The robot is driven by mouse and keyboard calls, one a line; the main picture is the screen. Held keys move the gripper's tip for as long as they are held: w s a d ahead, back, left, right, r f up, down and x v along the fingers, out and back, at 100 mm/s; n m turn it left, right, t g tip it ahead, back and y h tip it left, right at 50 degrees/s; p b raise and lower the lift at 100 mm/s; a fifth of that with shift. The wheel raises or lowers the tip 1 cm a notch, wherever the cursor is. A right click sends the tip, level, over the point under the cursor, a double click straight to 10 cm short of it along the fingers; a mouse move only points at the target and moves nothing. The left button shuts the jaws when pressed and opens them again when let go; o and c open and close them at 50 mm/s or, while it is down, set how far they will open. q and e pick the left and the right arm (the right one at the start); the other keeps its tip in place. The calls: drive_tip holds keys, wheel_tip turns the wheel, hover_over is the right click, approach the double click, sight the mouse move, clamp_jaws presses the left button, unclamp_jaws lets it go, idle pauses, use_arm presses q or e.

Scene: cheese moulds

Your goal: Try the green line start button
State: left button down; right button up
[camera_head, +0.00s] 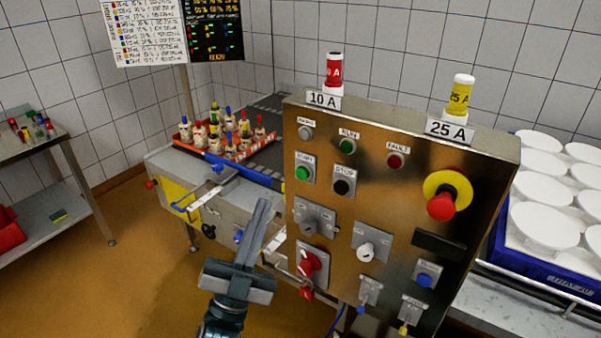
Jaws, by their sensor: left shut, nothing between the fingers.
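The green start button (302,173) sits on a square plate at the upper left of the brass-coloured control panel (400,215). The black stop button (342,186) is just right of it. Above are a green lamp (347,147), a grey lamp (306,132) and a red lamp (396,160). My left gripper (264,204) is shut and empty, its fingers pointing up, left of the panel and lower than the start button. It appears apart from the button. My right gripper is not in view.
A red emergency stop (441,205) on a yellow ring and a red rotary handle (309,264) jut from the panel. Red and yellow fuses (334,70) (460,94) stand on top. A conveyor with a red tray (184,130) lies behind; a blue crate (540,262) of white moulds is right.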

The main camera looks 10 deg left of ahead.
use_arm(q)
drive_tip(key=shift+w, duration=0.15)
drive_tip(key=w+d+b, duration=0.1)
drive_tip(key=w+d, duration=0.2)
drive_tip(key=w, duration=0.5)
idle(0.6)
drive_tip(key=shift+w+d+b, duration=0.35)
drive_tip(key=shift+w+b, duration=0.1)
drive_tip(key=shift+w, duration=0.4)
idle(2.9)
idle(0.4)
drive_tip(key=shift+s+a, duration=0.3)
drive_tip(key=shift+s, duration=0.55)
drive_tip(key=shift+s+a+p, duration=0.25)
drive_tip(key=shift+s+a, duration=0.05)
drive_tip(key=shift+s, duration=0.5)
drive_tip(key=shift+s+a+p, duration=0.3)
drive_tip(key=shift+s, duration=0.45)
drive_tip(key=shift+s+a+p, duration=0.25)
drive_tip(key=shift+s+a, duration=0.05)
drive_tip(key=shift+s, duration=0.5)
drive_tip(key=shift+f, duration=0.15)
